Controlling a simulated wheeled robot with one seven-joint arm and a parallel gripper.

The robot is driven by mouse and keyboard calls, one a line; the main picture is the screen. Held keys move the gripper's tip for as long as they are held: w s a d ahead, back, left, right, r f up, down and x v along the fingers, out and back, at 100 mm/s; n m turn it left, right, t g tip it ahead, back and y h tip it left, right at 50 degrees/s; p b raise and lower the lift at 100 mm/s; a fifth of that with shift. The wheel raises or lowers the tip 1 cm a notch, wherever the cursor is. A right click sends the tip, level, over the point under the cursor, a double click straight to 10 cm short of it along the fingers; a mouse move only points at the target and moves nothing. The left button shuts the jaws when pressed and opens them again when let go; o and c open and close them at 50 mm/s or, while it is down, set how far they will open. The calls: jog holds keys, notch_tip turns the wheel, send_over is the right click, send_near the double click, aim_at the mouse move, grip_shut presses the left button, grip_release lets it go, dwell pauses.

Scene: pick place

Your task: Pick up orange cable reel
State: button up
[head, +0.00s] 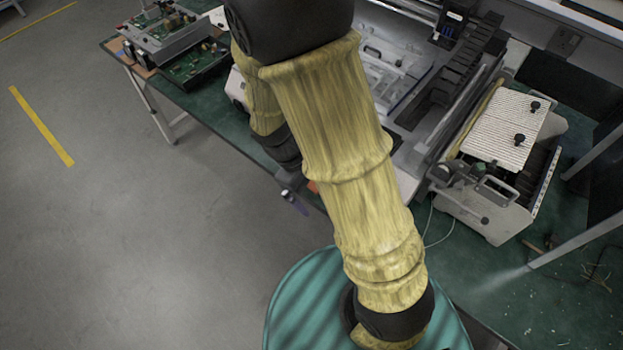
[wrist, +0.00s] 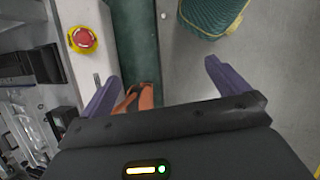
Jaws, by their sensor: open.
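An orange object (wrist: 140,98), which looks like the orange cable reel, shows in the wrist view on the green table near its edge. Its lower part is hidden behind my gripper's dark body. My gripper (wrist: 160,70) is open, with two purple fingers spread apart. The orange object appears between them, closer to the left finger; I cannot tell the height gap. My arm hides most of the gripper there.
A red emergency button (wrist: 82,38) on a pale machine housing stands left of the fingers. The green table (head: 225,110) carries circuit boards (head: 195,65) at the back left and a machine with a white ribbed cover (head: 505,125) at right. The grey floor at left is clear.

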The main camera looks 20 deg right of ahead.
jog(key=w+a+f+n+t+h+b, duration=0.2)
jog(key=f+n+h+b, duration=0.25)
jog(key=f, duration=0.25)
jog(key=w+a+f+n+t+h+b, duration=0.1)
jog(key=w+f+n+h+b, duration=0.1)
jog(key=f+n+h+b, duration=0.25)
jog(key=w+a+f+n+t+h+b, duration=0.2)
jog(key=w+a+f+n+t+b, duration=0.1)
jog(key=a+f+n+t, duration=0.2)
jog(key=a+n+t, duration=0.2)
jog(key=t, duration=0.1)
jog(key=shift+a, duration=0.2)
jog(key=x, duration=1.2)
jog(key=shift+w+p, duration=0.1)
jog(key=shift+p, duration=0.2)
